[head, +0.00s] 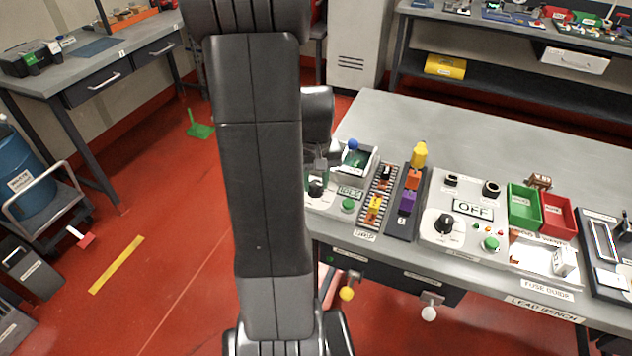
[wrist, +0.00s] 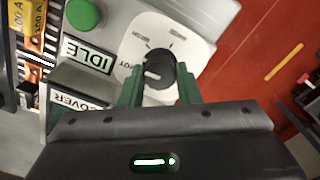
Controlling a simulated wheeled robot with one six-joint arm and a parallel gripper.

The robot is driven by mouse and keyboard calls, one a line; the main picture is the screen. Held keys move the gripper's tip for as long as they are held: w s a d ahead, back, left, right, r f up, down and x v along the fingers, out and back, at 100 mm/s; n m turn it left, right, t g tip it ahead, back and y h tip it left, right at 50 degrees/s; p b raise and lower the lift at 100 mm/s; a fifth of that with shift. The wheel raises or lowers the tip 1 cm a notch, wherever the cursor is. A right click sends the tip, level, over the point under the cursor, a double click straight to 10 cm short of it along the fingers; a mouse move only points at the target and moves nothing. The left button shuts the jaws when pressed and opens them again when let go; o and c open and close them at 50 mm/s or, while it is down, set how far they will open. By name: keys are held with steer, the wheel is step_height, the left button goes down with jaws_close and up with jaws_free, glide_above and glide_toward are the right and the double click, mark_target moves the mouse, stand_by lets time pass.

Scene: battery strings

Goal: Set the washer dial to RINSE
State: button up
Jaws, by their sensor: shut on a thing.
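The dial (wrist: 160,74) is a black knob with a white pointer mark on a white plate (wrist: 190,42). My gripper (wrist: 160,88) has its two green fingers shut on the knob, one on each side. The pointer mark faces left in the wrist view, toward a partly hidden label. Other small labels on the plate are too small or cut off to read surely. An IDLE sign (wrist: 88,53) and a green button (wrist: 84,13) sit beside the dial. In the head view the IDLE panel (head: 327,203) is partly hidden by my arm.
A second panel with an OFF sign (head: 473,209) and its own black dial (head: 444,223) stands to the right. A strip with orange blocks (head: 375,206), a green bin (head: 524,208) and a red bin (head: 558,216) share the bench (head: 480,140). The bench's back area is clear.

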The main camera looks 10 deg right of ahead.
steer(key=shift+m, duration=0.4)
steer(key=m, duration=0.4)
steer(key=shift+m, duration=0.8)
